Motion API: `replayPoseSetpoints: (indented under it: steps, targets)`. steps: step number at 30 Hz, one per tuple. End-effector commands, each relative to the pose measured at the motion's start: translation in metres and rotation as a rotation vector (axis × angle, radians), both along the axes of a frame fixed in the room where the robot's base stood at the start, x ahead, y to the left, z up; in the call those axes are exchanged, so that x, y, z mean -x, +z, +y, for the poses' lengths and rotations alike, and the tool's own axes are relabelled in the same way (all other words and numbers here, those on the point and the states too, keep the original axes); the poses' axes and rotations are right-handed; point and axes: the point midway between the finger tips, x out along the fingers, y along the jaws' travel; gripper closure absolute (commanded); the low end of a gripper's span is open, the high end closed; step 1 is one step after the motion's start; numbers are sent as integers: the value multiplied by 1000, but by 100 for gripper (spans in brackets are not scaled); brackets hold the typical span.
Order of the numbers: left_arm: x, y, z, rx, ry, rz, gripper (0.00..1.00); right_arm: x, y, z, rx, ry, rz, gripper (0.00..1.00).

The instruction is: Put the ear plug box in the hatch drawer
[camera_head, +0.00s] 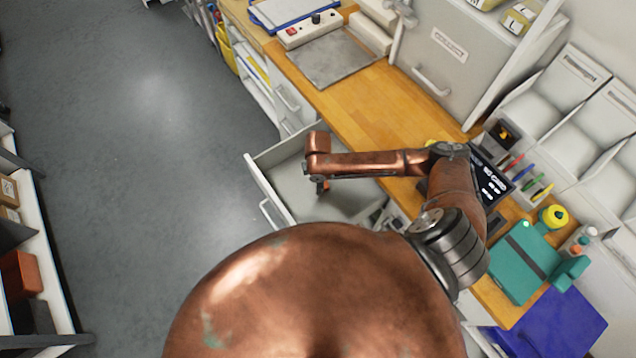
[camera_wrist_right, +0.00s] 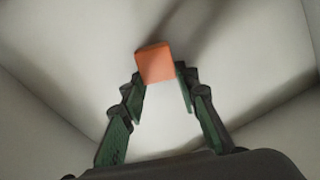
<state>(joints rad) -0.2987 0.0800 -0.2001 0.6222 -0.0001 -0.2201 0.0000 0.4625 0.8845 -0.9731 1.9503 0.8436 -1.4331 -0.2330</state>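The ear plug box looks like a small orange box (camera_wrist_right: 155,62) in the right wrist view, between the tips of my right gripper (camera_wrist_right: 161,80). The green-padded fingers meet its two sides and appear shut on it. In the head view my right gripper (camera_head: 321,182) points down inside the open hatch drawer (camera_head: 290,190), with a little orange showing at its tips. The drawer is pale grey and pulled out from under the wooden counter. Its pale floor and walls fill the right wrist view (camera_wrist_right: 60,70). I cannot tell whether the box touches the floor. My left gripper is out of view.
The wooden counter (camera_head: 375,105) runs behind the drawer, with a grey plate (camera_head: 333,57) and a switch box (camera_head: 310,30) on it. A grey cabinet (camera_head: 445,50) stands at the back. A teal case (camera_head: 522,262) and a blue folder (camera_head: 560,325) lie right. Open floor is left.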

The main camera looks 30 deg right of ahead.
Motion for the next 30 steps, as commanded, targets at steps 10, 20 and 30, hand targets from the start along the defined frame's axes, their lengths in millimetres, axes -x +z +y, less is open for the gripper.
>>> replayPoseSetpoints:
  steps: [10,20,30]
  targets:
    - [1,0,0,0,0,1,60,0,0,0,0,0,0,54]
    - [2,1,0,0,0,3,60,0,15,0,-1,1,-1,54]
    - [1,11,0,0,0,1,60,-1,85,0,0,1,-3,54]
